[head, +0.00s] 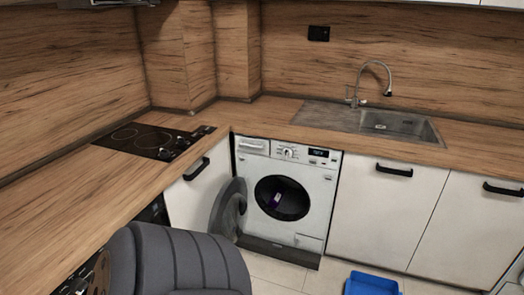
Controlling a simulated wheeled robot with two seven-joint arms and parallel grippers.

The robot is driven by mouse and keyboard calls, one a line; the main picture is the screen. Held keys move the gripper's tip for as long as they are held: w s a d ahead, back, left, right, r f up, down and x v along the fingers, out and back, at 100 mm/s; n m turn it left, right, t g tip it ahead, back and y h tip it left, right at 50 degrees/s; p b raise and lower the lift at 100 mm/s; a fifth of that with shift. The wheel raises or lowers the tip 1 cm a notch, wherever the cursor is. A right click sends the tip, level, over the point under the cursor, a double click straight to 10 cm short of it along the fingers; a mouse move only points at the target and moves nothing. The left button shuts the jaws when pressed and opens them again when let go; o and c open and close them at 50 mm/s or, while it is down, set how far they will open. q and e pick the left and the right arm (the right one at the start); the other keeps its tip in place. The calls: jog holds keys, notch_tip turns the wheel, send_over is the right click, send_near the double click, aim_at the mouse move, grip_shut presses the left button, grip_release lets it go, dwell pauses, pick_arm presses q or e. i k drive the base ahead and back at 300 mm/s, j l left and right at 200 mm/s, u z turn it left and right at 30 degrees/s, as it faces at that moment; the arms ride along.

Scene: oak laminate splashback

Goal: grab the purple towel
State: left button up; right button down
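A small purple patch (277,200), which looks like the purple towel, shows inside the dark drum of the white washing machine (316,232). Most of it is lost in the dark drum, so its full shape cannot be told. The machine's round grey door (229,208) stands open, swung out to the left. Neither of my grippers can be made out in the head view.
A blue container (371,284) is on the tiled floor at the bottom right of the washer. White cabinets (384,212) flank the machine under a wooden worktop (84,190) with a hob (146,140) and sink (396,125). The lower left floor is hidden.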

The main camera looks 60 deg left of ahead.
aim_at(277, 194)
jog(key=u, duration=1.95)
jog(key=i+z, duration=0.25)
jog(key=i, duration=0.2)
jog(key=i+z, duration=0.25)
jog(key=i, duration=0.25)
jog(key=i+j+z, duration=0.25)
jog(key=i, duration=0.15)
jog(key=i+j+z, duration=0.2)
jog(key=i, duration=0.25)
jog(key=i+j, duration=0.4)
